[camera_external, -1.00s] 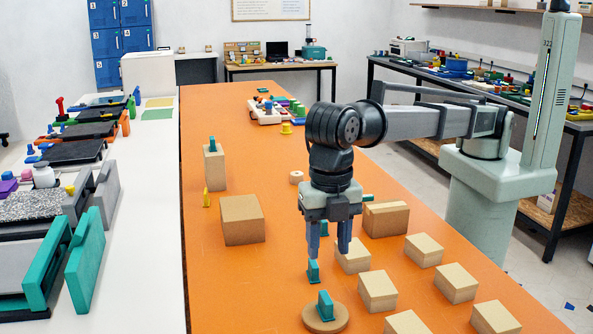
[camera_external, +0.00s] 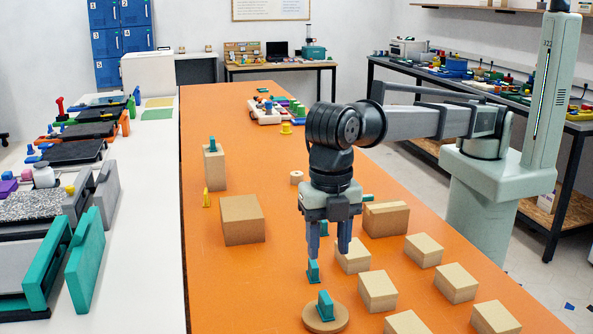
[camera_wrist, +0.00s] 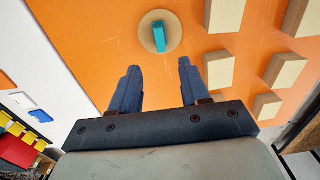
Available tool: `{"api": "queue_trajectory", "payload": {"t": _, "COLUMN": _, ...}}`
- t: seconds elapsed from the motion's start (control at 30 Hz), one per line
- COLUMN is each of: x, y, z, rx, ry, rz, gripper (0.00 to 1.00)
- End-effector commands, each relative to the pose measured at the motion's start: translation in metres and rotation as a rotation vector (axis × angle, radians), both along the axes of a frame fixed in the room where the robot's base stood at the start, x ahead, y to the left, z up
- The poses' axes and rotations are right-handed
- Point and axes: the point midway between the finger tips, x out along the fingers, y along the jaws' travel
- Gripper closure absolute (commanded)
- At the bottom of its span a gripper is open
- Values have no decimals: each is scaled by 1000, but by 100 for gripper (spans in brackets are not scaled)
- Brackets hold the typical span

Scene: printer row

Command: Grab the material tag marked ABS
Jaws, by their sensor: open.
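Several small teal tags stand on the orange table. No lettering is readable, so I cannot tell which is marked ABS. One tag (camera_external: 326,305) stands on a round tan disc (camera_external: 341,319) in front of my gripper; this tag also shows in the wrist view (camera_wrist: 159,38). Another tag (camera_external: 313,272) appears just below my left fingertip. A third (camera_external: 324,229) shows between the fingers, partly hidden. Others are on a tall block (camera_external: 212,144) and behind a tan box (camera_external: 367,198). My gripper (camera_external: 329,254) points down, open, with nothing between its fingers in the wrist view (camera_wrist: 158,72).
Several tan blocks (camera_external: 377,289) stand to the right and front right of my gripper. The orange table (camera_external: 235,290) is clear at front left.

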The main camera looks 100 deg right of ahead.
Motion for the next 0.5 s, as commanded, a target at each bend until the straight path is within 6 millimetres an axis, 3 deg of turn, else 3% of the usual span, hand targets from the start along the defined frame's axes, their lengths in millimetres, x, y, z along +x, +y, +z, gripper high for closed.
{"api": "queue_trajectory", "payload": {"t": 0.33, "x": 1, "y": -2, "z": 0, "rx": 0, "ry": 0, "rz": -2, "gripper": 53}}
{"api": "queue_trajectory", "payload": {"t": 0.5, "x": 21, "y": -31, "z": 2, "rx": 1, "ry": -2, "rz": -39, "gripper": 53}}
